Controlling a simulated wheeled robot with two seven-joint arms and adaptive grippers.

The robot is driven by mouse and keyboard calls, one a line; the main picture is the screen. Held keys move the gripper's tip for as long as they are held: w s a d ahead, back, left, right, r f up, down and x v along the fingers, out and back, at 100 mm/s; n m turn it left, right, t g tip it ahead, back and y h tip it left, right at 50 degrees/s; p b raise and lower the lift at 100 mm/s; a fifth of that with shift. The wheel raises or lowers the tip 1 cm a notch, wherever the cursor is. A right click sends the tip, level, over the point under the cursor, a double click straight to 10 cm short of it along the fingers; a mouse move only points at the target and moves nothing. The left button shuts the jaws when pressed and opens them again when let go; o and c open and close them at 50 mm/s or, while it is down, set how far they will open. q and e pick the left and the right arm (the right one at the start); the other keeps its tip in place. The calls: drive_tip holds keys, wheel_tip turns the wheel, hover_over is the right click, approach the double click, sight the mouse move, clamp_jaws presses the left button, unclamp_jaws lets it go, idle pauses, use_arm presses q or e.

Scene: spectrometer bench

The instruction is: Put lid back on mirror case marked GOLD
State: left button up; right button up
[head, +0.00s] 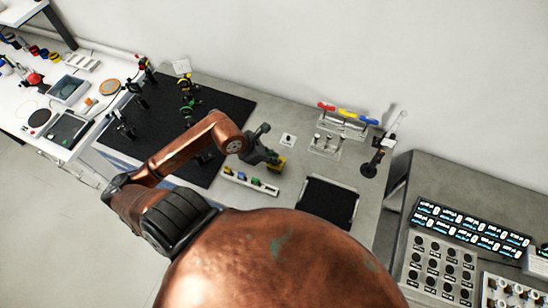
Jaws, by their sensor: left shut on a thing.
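My left gripper (269,157) is over the middle of the grey bench, shut on a small yellow thing (277,163) at its fingertips. I take this to be the lid, but it is too small to tell for sure. I cannot read any GOLD mark or pick out the mirror case. A small white plate (288,140) lies right of the gripper. My right gripper is not in view.
A black breadboard (225,105) with optics mounts lies to the left. A black mat in a tray (328,203) lies to the right. A rack with red, yellow and blue handles (343,115) and a dark stand (372,165) are behind. My copper body hides the front.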

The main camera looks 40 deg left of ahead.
use_arm(q)
drive_tip(key=shift+f+b, duration=0.2)
drive_tip(key=shift+b, duration=0.25)
idle(1.0)
idle(0.3)
drive_tip(key=o, duration=0.8)
drive_tip(key=shift+o, duration=0.8)
drive_tip(key=o, duration=0.4)
drive_tip(key=shift+c, duration=0.2)
drive_tip(key=shift+r+p, duration=2.2)
drive_tip(key=shift+r, duration=1.35)
drive_tip(key=shift+c, duration=0.6)
